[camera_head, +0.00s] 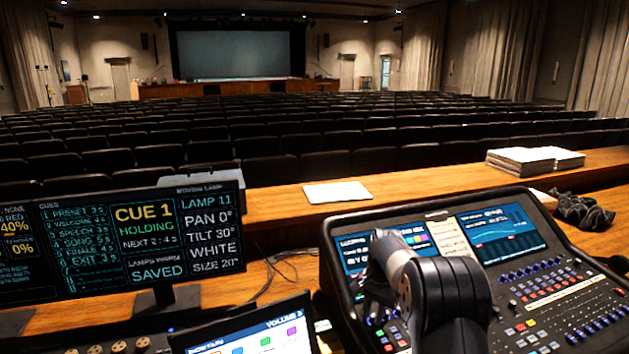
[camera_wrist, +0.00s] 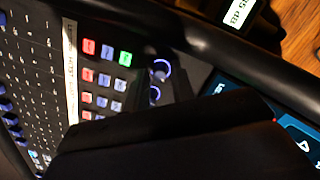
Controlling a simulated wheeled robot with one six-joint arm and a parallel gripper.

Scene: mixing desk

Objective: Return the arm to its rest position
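My arm reaches over the mixing desk (camera_head: 591,290) from the lower middle of the head view, bent, its pale wrist link over the desk's left part. My gripper is largely hidden behind the arm there. In the wrist view my gripper (camera_wrist: 185,140) is a dark mass across the lower middle, close over the desk panel. Its fingers do not show apart, and I see nothing held. Beside it are red, blue and green buttons (camera_wrist: 104,77) and knobs with blue rings (camera_wrist: 160,70). I cannot tell whether it touches the panel.
The cue monitor (camera_head: 130,240) stands at left, reading "CUE 1 HOLDING". A tablet (camera_head: 250,335) with a volume screen is low, left of the arm. Papers (camera_head: 337,192) and paper stacks (camera_head: 535,160) lie on the wooden ledge. A dark cloth (camera_head: 583,211) lies right of the desk.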

